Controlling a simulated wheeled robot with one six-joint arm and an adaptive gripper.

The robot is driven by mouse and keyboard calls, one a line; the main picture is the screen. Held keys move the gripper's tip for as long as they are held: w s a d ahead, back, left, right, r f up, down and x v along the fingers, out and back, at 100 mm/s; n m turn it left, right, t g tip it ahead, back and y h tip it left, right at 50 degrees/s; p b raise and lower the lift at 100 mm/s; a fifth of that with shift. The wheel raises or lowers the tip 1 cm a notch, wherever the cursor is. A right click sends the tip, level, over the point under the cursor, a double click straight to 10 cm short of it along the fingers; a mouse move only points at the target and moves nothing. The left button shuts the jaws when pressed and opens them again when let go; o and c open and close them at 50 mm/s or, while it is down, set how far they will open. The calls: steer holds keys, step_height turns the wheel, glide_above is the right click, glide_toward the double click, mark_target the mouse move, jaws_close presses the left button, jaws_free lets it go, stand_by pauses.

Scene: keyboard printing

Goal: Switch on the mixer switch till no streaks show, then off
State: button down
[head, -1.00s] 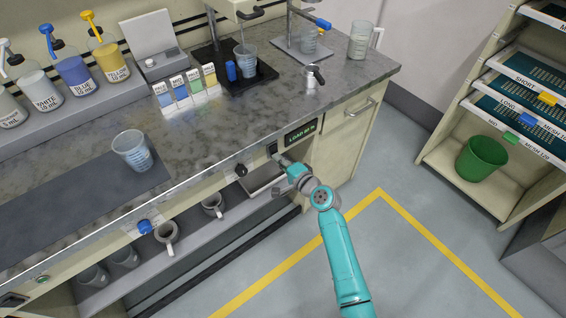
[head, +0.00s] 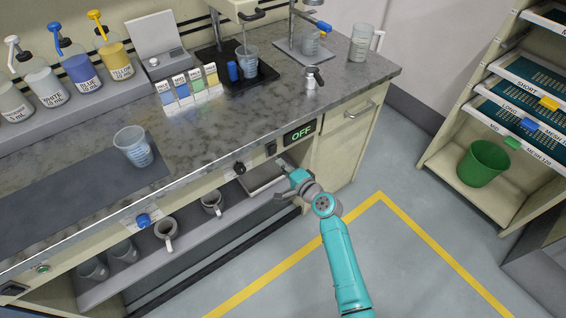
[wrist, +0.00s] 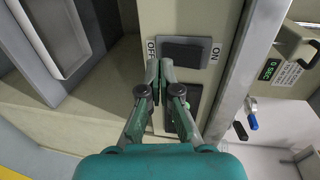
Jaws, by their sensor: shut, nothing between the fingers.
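The mixer switch (head: 271,149) is a dark rocker on the counter front. In the wrist view the switch (wrist: 186,52) sits on a plate between the words OFF and ON. Beside it, the display (head: 301,133) reads OFF in green. My gripper (head: 280,165) is shut and empty, just below and in front of the switch. In the wrist view the closed fingertips (wrist: 160,68) are near the OFF end; contact cannot be told. A cup (head: 247,63) stands under the mixer (head: 240,12) on a black base. Its contents look pale blue; streaks are too small to tell.
Another cup (head: 133,146) stands on a dark mat at the counter's left. Paint pump bottles (head: 82,75) and colour cards (head: 190,89) line the back. Mugs (head: 213,203) sit on the shelf below. A green bin (head: 483,163) is at right. The floor beside my arm is clear.

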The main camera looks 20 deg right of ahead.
steer(key=s+d+f, duration=0.2)
steer(key=s+d, duration=0.1)
steer(key=s, duration=0.7)
steer(key=shift+d, duration=0.15)
steer(key=shift+s, duration=0.1)
steer(key=s+a+f+n+g+h, duration=0.1)
steer(key=s+f+n+h, duration=0.15)
steer(key=s, duration=1.05)
steer(key=s+f+n+g+h, duration=0.1)
steer(key=s+n+h, duration=0.15)
steer(key=s, duration=1.05)
steer(key=s+a+r+n+t, duration=0.1)
steer(key=s+r+n, duration=0.8)
steer(key=s+r, duration=0.8)
steer(key=shift+s+r+t, duration=0.15)
steer(key=shift+s+t, duration=0.15)
steer(key=shift+s, duration=0.2)
